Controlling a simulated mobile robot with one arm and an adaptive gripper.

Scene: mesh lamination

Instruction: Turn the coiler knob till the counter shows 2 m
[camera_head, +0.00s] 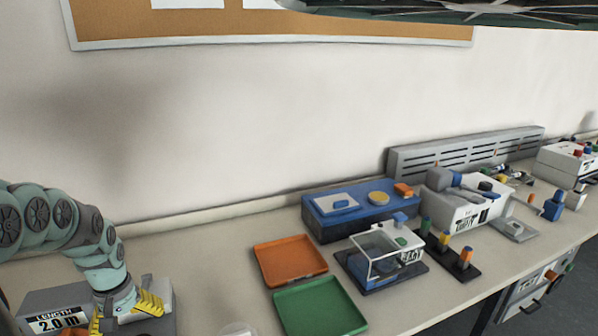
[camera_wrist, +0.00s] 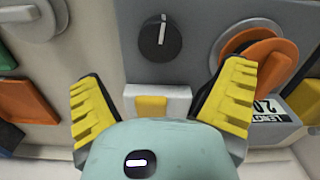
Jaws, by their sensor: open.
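The grey coiler box (camera_head: 48,297) stands at the lower left in the head view. Its counter (camera_head: 62,321) reads "LENGTH 2.0 m"; part of it also shows, upside down, in the wrist view (camera_wrist: 270,109). An orange knob (camera_wrist: 272,62) lies beside a grey disc at the right of the wrist view, just outside my right finger. My gripper (camera_wrist: 162,80) is open and holds nothing. Its yellow fingers are spread either side of a white block with a yellow part (camera_wrist: 152,106). A black dial with a white pointer (camera_wrist: 160,38) lies beyond the fingertips.
An orange tray (camera_head: 289,261) and a green tray (camera_head: 320,306) lie right of the box. A clear-lidded case (camera_head: 386,250), a blue box (camera_head: 327,226) and a peg rack (camera_head: 452,254) stand farther right. A bare strip of bench lies left of the trays.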

